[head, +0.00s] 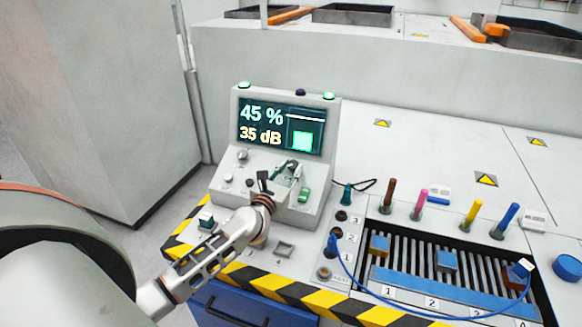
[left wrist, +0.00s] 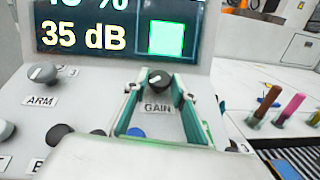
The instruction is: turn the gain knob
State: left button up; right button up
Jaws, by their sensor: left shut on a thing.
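The gain knob (left wrist: 160,80) is a dark round knob above the GAIN label in the left wrist view. My left gripper (left wrist: 160,90) reaches it with two green-lined fingers, one on each side, shut on the knob. In the head view my left gripper (head: 286,168) is at the sloped panel of the grey console (head: 232,190), and the knob is mostly hidden there. The console screen (head: 280,125) reads 45 % and 35 dB, with a green square at its right. My right gripper is not in view.
The ARM knob (left wrist: 42,73) is left of the gain knob. A green rocker switch (head: 305,194) is close on the right of my gripper. Coloured-handled tools (head: 421,203) and a blue cable (head: 375,294) are further right. A cabinet (head: 110,90) stands at left.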

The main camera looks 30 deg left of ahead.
pick_arm(q)
jog(key=m+h, duration=0.3)
jog(key=shift+a+h, duration=0.3)
jog(key=shift+a+m+g+h+b, duration=0.15)
jog(key=shift+m+g+h+b, duration=0.25)
jog(key=shift+m+h, duration=1.5)
jog(key=o, duration=1.1)
jog(key=v, duration=1.2)
